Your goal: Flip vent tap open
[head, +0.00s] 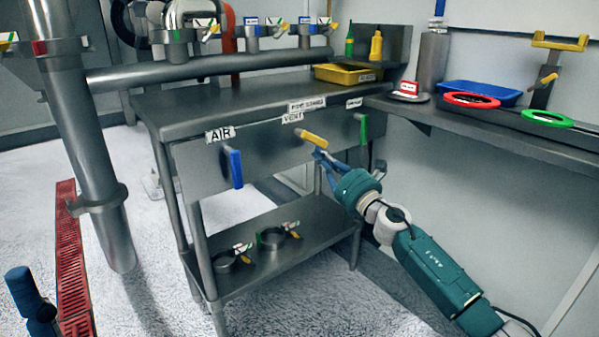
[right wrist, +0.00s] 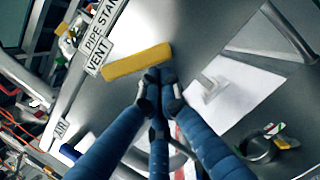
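The vent tap's yellow handle (head: 312,138) sticks out from the front panel of the steel bench, right by the VENT label (head: 292,117). It lies roughly sideways, tilted slightly down to the right. In the right wrist view the yellow handle (right wrist: 136,61) is just beyond my fingertips. My right gripper (head: 318,156) is at the handle's lower right end. Its blue fingers (right wrist: 158,76) come together at the tips, with nothing seen between them. Whether they touch the handle is unclear. Part of my left gripper (head: 22,285) shows at the lower left edge; its tips are unclear.
A blue tap handle (head: 235,168) hangs down by the AIR label (head: 220,134) at left. A green tap handle (head: 363,129) hangs at right. The lower shelf (head: 310,222) holds clamp rings. A side counter (head: 450,118) stands at right. The floor in front is clear.

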